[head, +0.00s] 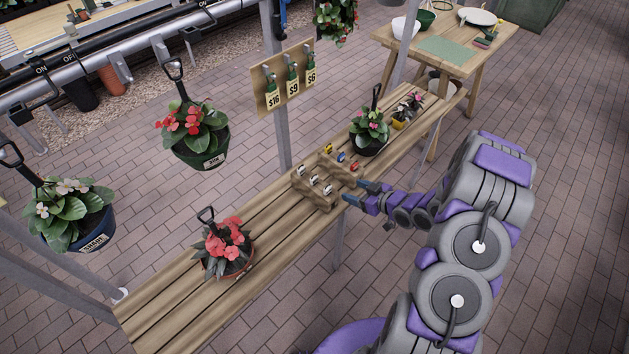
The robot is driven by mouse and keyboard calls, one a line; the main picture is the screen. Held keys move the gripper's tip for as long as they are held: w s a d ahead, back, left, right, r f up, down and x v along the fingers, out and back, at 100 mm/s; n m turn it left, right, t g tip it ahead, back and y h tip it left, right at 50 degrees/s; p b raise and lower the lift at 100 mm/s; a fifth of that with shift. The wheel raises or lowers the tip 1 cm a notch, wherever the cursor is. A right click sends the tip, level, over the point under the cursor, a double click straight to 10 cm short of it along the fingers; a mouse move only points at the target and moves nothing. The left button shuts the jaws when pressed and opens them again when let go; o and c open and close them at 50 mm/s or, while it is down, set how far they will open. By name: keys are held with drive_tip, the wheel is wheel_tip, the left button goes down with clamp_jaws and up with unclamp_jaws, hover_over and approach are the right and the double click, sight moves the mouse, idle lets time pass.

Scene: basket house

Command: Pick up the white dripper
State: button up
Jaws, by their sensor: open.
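A small wooden rack (321,203) stands on the slatted bench and holds several small drippers in two rows. The nearer row has whitish drippers, among them one white dripper (328,190) at its right end and another white dripper (301,171) at its left end. The farther row shows a yellow, a blue and a red dripper. My gripper (355,191) is open and empty, just right of the rack, with its fingers pointing left toward it. The drippers are too small to show fine detail.
On the slatted bench (165,305), a red-flowered pot (226,252) stands left of the rack and a pink-flowered pot (369,134) stands behind it. Hanging pots (199,140) and a price board (285,78) are beyond the bench.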

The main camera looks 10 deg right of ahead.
drive_tip(key=a, duration=0.1)
drive_tip(key=b, duration=0.3)
approach(315, 178)
drive_tip(key=x, duration=0.4)
drive_tip(key=shift+s+d+f, duration=0.1)
drive_tip(key=shift+f, duration=0.1)
drive_tip(key=b+x, duration=0.1)
drive_tip(key=x, duration=0.3)
drive_tip(key=shift+f, duration=0.1)
drive_tip(key=shift+w+a, duration=0.3)
drive_tip(key=shift+w, duration=0.25)
drive_tip(key=shift+c, duration=0.4)
drive_tip(key=c, duration=0.8)
wheel_tip(315, 178, up, 10)
drive_tip(key=shift+p, duration=1.15)
